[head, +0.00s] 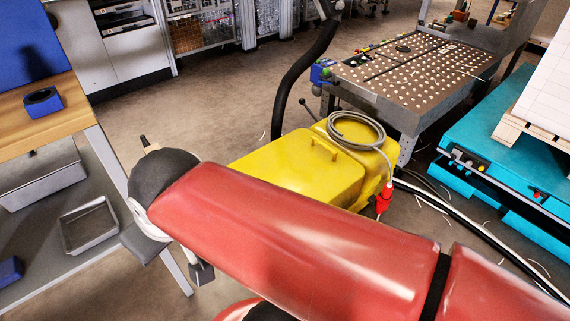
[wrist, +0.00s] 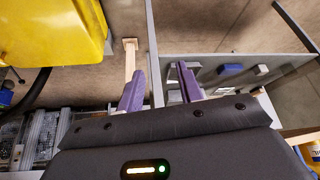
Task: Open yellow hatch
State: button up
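The yellow hatch (head: 290,168) is the flat lid of a yellow machine, with a small handle (head: 322,147) on top. It looks closed in the head view. My red arm crosses in front of the machine and hides its lower front. My gripper (wrist: 160,69) shows in the wrist view with its two purple fingers apart and nothing held between them. Part of the yellow machine (wrist: 50,30) shows at the upper left there, apart from the fingers. The handle cannot be made out in the wrist view.
A wooden-topped bench (head: 45,118) with a blue item (head: 42,102) and a lower tray (head: 90,225) stands at left. A coiled hose (head: 352,130) lies on the machine's rear part. A perforated table (head: 410,75) and a teal pallet lift (head: 500,150) stand right.

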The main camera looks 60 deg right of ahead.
aim_at(300, 160)
jog(key=z, duration=1.85)
jog(key=i+l, duration=0.35)
jog(key=i+l+u, duration=0.1)
jog(key=i+l, duration=0.25)
jog(key=l, duration=0.15)
